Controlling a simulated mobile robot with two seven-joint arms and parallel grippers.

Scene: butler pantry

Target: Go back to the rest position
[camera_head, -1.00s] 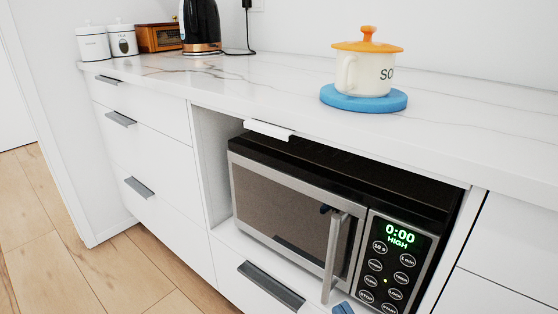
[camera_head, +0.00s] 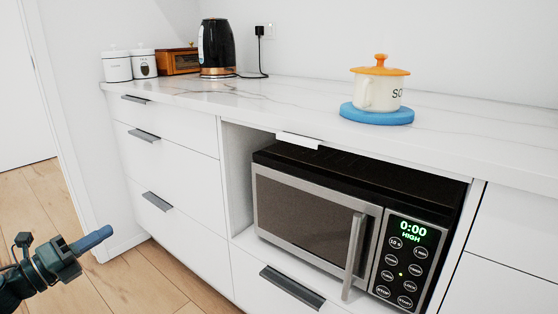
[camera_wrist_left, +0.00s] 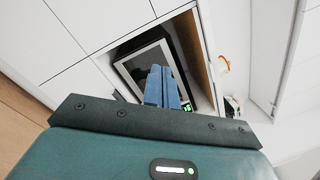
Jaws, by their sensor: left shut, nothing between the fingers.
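My left gripper (camera_head: 92,239) is at the lower left of the head view, out in front of the drawers and over the wood floor, apart from everything. Its blue fingers are closed together and empty; they also show in the left wrist view (camera_wrist_left: 162,88), with the microwave beyond them. My right gripper is not in view.
The microwave (camera_head: 310,212), door closed and display reading 0:00 HIGH, sits in an open niche. On the counter (camera_head: 290,105) are a lidded soup pot (camera_head: 378,88) on a blue mat (camera_head: 376,115), a kettle (camera_head: 216,48), a wooden box (camera_head: 178,62) and two canisters (camera_head: 117,66).

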